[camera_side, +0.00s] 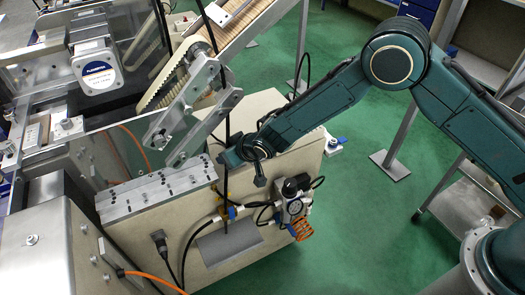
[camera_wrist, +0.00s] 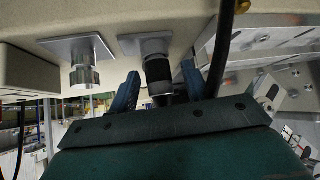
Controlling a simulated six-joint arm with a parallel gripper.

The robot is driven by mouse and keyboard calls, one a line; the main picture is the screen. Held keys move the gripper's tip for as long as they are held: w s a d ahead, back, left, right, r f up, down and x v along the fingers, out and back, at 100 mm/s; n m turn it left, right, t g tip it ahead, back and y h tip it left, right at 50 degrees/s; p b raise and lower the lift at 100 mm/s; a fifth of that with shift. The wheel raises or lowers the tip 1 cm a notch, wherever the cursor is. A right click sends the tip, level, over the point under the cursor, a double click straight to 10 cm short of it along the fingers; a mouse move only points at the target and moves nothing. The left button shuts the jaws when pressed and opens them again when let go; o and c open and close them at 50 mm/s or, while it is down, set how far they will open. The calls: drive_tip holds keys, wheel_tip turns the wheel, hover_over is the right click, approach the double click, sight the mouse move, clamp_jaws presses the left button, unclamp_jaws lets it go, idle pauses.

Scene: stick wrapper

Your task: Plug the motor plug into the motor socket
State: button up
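In the wrist view, a dark cylindrical plug (camera_wrist: 160,72) stands against a square metal plate on the beige machine face. It appears seated in the socket there, though the joint is hard to make out. My gripper (camera_wrist: 160,92) has its two blue fingers on either side of the plug, with narrow gaps showing, so it looks open. A second plate with a bare silver socket (camera_wrist: 85,72) is to the left. No label shows which is the motor socket. In the side view, my gripper (camera_side: 232,160) is at the upper machine edge; its fingers and the plug are hidden or too small.
A black cable (camera_wrist: 225,45) passes close to the right finger. A metal block (camera_side: 160,190) sits on the machine top beside my gripper. A black connector (camera_side: 160,240) with a cable is on the machine front.

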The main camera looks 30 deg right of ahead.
drive_tip(key=shift+r, duration=0.1)
idle(0.3)
drive_tip(key=v, duration=1.3)
drive_tip(key=shift+s+r, duration=0.2)
drive_tip(key=shift+s, duration=0.1)
drive_tip(key=shift+d+r, duration=0.1)
idle(0.3)
